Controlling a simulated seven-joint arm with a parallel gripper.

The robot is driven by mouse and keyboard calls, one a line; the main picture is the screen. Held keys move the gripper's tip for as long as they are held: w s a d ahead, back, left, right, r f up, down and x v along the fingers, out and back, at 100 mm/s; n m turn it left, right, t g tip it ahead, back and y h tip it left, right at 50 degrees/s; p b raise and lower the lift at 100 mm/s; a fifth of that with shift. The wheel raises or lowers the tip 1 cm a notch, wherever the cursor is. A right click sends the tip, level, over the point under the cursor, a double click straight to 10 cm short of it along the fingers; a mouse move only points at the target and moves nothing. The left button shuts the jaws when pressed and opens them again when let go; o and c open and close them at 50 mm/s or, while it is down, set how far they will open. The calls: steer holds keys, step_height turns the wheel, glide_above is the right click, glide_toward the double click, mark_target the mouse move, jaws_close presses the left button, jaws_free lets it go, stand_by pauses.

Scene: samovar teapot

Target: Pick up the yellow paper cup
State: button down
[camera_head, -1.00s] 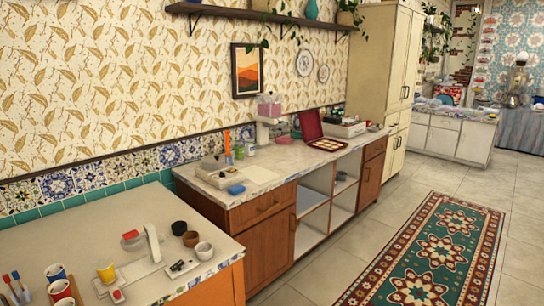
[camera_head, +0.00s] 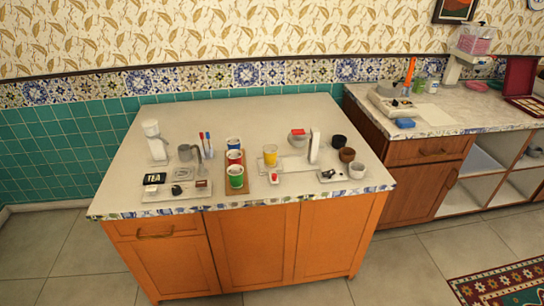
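The yellow paper cup (camera_head: 270,155) stands upright on the pale countertop (camera_head: 240,112), near the middle of the cabinet top. It is just right of a wooden tray (camera_head: 222,158) holding a blue cup (camera_head: 233,143), a red cup (camera_head: 234,157) and a green cup (camera_head: 236,177). A small red-topped item (camera_head: 274,177) lies in front of the yellow cup. My gripper is not visible in this view.
Right of the yellow cup stand a white upright post (camera_head: 314,146) and several small bowls, one of them white (camera_head: 357,170). At left are a white appliance (camera_head: 155,140), a grey mug (camera_head: 186,152) and markers (camera_head: 206,145). The counter's back strip is clear.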

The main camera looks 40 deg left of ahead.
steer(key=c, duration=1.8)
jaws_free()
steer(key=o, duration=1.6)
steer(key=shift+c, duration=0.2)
